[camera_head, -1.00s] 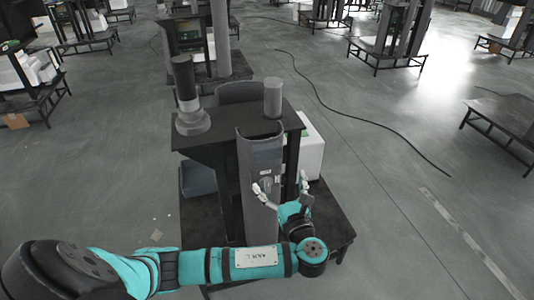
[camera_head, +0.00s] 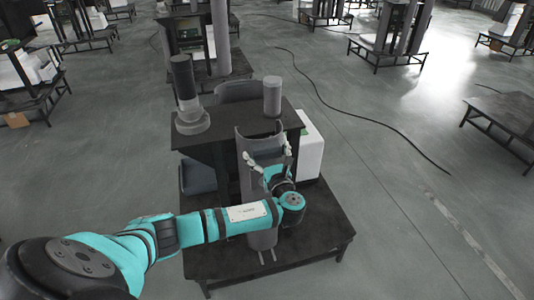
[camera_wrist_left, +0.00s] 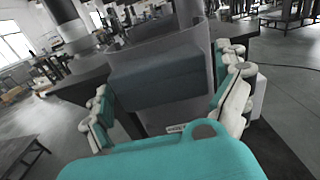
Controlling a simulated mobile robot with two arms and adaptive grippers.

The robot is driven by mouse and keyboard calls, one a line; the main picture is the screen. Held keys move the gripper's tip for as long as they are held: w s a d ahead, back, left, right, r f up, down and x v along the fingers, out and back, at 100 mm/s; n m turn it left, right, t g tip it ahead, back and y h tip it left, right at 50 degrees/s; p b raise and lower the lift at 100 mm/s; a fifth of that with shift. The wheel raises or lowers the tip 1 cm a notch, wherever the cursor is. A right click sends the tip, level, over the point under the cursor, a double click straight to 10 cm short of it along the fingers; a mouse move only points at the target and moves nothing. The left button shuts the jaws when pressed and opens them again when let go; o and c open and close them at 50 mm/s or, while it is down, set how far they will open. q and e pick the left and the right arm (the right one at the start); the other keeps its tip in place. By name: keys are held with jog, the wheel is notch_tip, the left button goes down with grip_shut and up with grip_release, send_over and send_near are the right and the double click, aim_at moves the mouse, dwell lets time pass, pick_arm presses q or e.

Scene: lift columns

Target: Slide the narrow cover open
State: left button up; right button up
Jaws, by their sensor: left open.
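A tall, narrow grey cover with a curved rim (camera_head: 245,178) stands upright at the front of the dark bench. Its upper part also shows in the left wrist view (camera_wrist_left: 195,42). My left gripper (camera_head: 267,155) is open near the cover's upper part, one finger towards each side. A small label (camera_wrist_left: 175,129) shows below the block. My left forearm hides the cover's middle. My right gripper is not in view.
The dark bench (camera_head: 215,137) carries a grey cylinder (camera_head: 272,97) and a dark post on a round base (camera_head: 191,122). A white box (camera_head: 311,148) stands on its right. A low dark platform (camera_head: 325,228) lies below. Open floor surrounds it, with a black cable at right.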

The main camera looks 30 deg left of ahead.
pick_arm(q)
jog(key=c, duration=1.5)
jog(key=p+v, duration=0.5)
jog(key=v, duration=0.2)
jog(key=shift+s+d+r, duration=0.1)
jog(key=shift+s, duration=0.05)
jog(key=o, duration=1.5)
jog(key=v, duration=1.2)
